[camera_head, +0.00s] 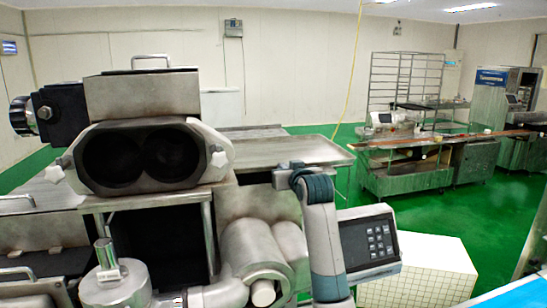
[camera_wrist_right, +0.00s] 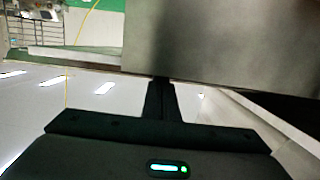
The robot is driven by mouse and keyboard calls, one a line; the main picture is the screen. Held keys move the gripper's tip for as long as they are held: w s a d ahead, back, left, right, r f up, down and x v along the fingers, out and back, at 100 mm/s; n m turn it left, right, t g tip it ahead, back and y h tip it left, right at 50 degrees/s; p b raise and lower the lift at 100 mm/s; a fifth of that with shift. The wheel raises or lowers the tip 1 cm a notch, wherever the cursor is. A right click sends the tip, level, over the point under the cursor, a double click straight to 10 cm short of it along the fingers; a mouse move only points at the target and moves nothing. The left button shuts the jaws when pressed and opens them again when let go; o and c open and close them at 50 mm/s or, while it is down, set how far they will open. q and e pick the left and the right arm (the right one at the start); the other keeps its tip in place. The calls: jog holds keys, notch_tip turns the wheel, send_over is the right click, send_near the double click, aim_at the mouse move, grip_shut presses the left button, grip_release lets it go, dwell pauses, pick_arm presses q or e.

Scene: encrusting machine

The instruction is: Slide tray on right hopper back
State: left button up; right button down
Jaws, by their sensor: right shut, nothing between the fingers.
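A flat metal tray (camera_head: 305,151) with a raised rim extends at the right side of the machine in the head view, beside the double-bore hopper block (camera_head: 145,155). My right arm rises in front of the tray, and its end (camera_head: 284,179) is just below the tray's near edge. In the right wrist view my right gripper (camera_wrist_right: 160,84) is shut and empty. Its dark fingers point at the lower edge of a large grey metal surface (camera_wrist_right: 215,45), very close to it; whether they touch I cannot tell. My left gripper is not in view.
A control panel (camera_head: 369,242) with keys stands right of my arm. A metal cylinder (camera_head: 255,252) and pipework (camera_head: 118,282) sit below the hopper. A wheeled work table (camera_head: 402,178) and a rack stand farther back. The green floor between is clear.

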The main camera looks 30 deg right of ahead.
jog(key=shift+r+x, duration=0.1)
jog(key=shift+x, duration=0.65)
jog(key=shift+r+x, duration=0.15)
jog(key=shift+x, duration=0.6)
jog(key=f+v, duration=0.1)
jog(key=v, duration=0.8)
jog(key=shift+s+f, duration=0.25)
jog(key=shift+s, duration=0.2)
jog(key=shift+s+a, duration=0.1)
jog(key=shift+a, duration=0.05)
